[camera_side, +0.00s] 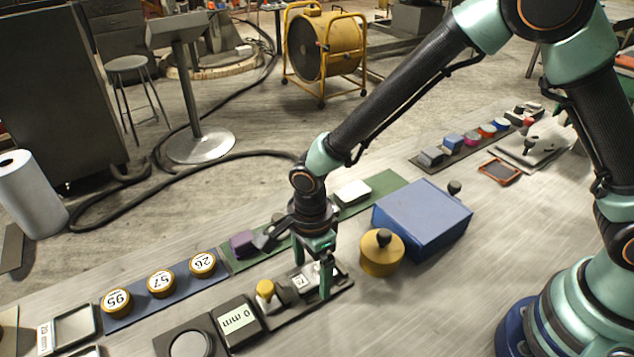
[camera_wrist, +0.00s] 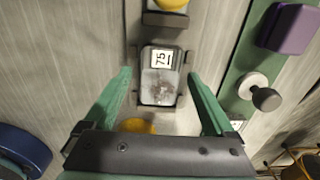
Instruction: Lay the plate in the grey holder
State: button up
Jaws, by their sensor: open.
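A small grey plate with a number label (camera_wrist: 160,88) sits in a dark bracket in the wrist view. It shows partly behind my fingers in the side view (camera_side: 300,281). My gripper (camera_side: 313,281) points down over it. In the wrist view my gripper (camera_wrist: 159,76) is open, with one green finger on each side of the plate and a gap on both sides. A shallow grey tray-like holder with a raised rim (camera_side: 93,318) lies at the lower left of the side view, beside a white label. It looks empty.
A yellow knob (camera_side: 265,289) and a dark box labelled "0 mm" (camera_side: 238,319) stand left of my gripper. A yellow lidded pot (camera_side: 381,257) and a blue box (camera_side: 423,219) stand to the right. Numbered yellow discs (camera_side: 161,283) lie on a blue mat between plate and holder.

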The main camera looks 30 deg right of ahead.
aim_at(312, 274)
notch_tip(312, 274, up, 12)
jog(key=s+d+r+n+t, duration=0.2)
jog(key=d+r+n, duration=0.4)
jog(key=d+n, duration=0.3)
jog(key=s+d+r+n+t, duration=0.3)
jog(key=d+r+n, duration=0.2)
jog(key=d+n, duration=0.4)
jog(key=d, duration=0.5)
jog(key=shift+s+d+r+t, duration=0.15)
jog(key=shift+r+t, duration=0.15)
jog(key=shift+r, duration=0.1)
